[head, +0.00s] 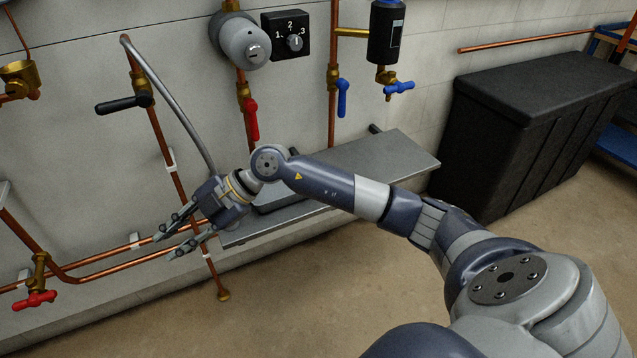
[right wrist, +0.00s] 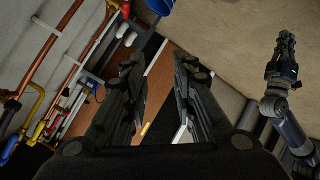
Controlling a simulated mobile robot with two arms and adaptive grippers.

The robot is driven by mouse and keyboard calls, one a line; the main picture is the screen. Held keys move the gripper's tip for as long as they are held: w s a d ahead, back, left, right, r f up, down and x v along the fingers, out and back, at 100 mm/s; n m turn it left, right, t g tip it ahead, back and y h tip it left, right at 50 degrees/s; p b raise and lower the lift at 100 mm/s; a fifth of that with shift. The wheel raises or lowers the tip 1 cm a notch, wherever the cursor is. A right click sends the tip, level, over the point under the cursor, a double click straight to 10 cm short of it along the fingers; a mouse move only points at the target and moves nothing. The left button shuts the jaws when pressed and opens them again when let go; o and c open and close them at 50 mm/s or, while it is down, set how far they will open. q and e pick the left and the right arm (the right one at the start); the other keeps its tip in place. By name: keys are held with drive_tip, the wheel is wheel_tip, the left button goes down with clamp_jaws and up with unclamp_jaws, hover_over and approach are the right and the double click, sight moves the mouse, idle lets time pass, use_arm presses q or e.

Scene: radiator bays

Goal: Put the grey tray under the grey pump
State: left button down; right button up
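The grey pump (head: 240,42) is a rounded grey body on a vertical copper pipe on the wall, upper middle of the head view. A grey metal shelf (head: 385,157) lies below it along the wall. A dark, low object (head: 275,203) on the shelf is mostly hidden behind my right arm; I cannot tell whether it is a tray. I cannot make out a grey tray for certain. My right gripper (head: 167,246) is open and seems empty, left of the shelf, below and left of the pump. My left gripper (right wrist: 284,52) shows only in the right wrist view; its opening is unclear.
A black dial box (head: 285,35) is beside the pump. Red (head: 251,118) and blue (head: 343,98) valve handles hang above the shelf. A grey hose (head: 165,95) curves down behind my right gripper. A large black chest (head: 530,125) stands right. The floor in front is clear.

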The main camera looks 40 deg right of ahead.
drive_tip(key=a+r+m+t+y, duration=0.3)
drive_tip(key=a+r+t+y, duration=0.3)
drive_tip(key=r, duration=0.2)
drive_tip(key=w+d+f+m+t+h, duration=0.4)
drive_tip(key=d+f+m+t+h, duration=0.4)
drive_tip(key=m, duration=0.3)
drive_tip(key=s+d+f+m+g+h, duration=0.2)
drive_tip(key=s+d+f+g+h, duration=0.15)
drive_tip(key=f, duration=0.55)
drive_tip(key=s+d+f+m+g+h, duration=0.25)
drive_tip(key=s+d+f, duration=0.2)
drive_tip(key=f, duration=0.45)
drive_tip(key=s+d+f+m+g+h, duration=0.2)
drive_tip(key=s+d+f+h, duration=0.15)
drive_tip(key=f, duration=0.45)
drive_tip(key=s+a+f+g, duration=0.1)
drive_tip(key=s+f+g, duration=0.2)
drive_tip(key=s+f, duration=0.3)
drive_tip(key=s+a+f+g, duration=0.1)
drive_tip(key=s+f+g, duration=0.3)
drive_tip(key=s, duration=1)
wheel_tip(320, 180, down, 3)
drive_tip(key=shift+s+r+y, duration=0.1)
drive_tip(key=shift+s+y, duration=0.25)
drive_tip(key=shift+s, duration=0.05)
drive_tip(key=shift+n, duration=0.25)
